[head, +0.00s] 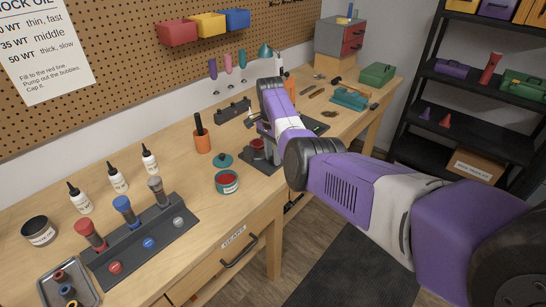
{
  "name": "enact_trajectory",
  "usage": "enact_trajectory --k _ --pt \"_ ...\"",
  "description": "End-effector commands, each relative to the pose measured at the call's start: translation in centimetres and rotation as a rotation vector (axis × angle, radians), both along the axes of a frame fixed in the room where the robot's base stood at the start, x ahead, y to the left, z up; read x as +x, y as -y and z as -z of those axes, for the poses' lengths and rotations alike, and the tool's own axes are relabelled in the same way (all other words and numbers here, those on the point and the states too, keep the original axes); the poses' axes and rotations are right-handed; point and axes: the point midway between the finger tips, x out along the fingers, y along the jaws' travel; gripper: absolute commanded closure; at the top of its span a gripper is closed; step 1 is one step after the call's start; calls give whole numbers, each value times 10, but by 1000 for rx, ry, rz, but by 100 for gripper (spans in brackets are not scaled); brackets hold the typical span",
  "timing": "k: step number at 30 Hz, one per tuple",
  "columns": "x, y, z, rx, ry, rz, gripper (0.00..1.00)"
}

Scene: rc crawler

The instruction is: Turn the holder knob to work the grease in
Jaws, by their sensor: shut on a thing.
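The holder (266,163) is a dark grey stand on the workbench, with a dark red part (258,144) on it. My gripper (253,120) is small in the head view, just above and beside the holder, and mostly hidden by my purple and white arm. It is shut on what seems to be the holder knob; the knob and fingertips are not clear. An open teal tub of red grease (227,182) stands in front of the holder, and its teal lid (223,160) lies behind the tub.
An orange cup with a dark handle (202,140) stands left of the holder. A dark rack (140,240) with several capped cylinders is at the front left, near white bottles (118,178). A dark block (233,110) lies behind. Bare wood lies between the rack and tub.

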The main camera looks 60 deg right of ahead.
Motion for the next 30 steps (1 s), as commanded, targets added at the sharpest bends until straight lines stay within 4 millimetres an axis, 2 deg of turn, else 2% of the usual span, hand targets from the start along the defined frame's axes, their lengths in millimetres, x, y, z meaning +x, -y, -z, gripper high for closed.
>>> enact_trajectory --k 18,19,20,30 --pt "1 2 -3 -4 3 40 100" --pt "1 2 -3 -4 3 40 64" --pt "1 2 -3 -4 3 40 61" --pt "1 1 -4 -3 2 39 61"
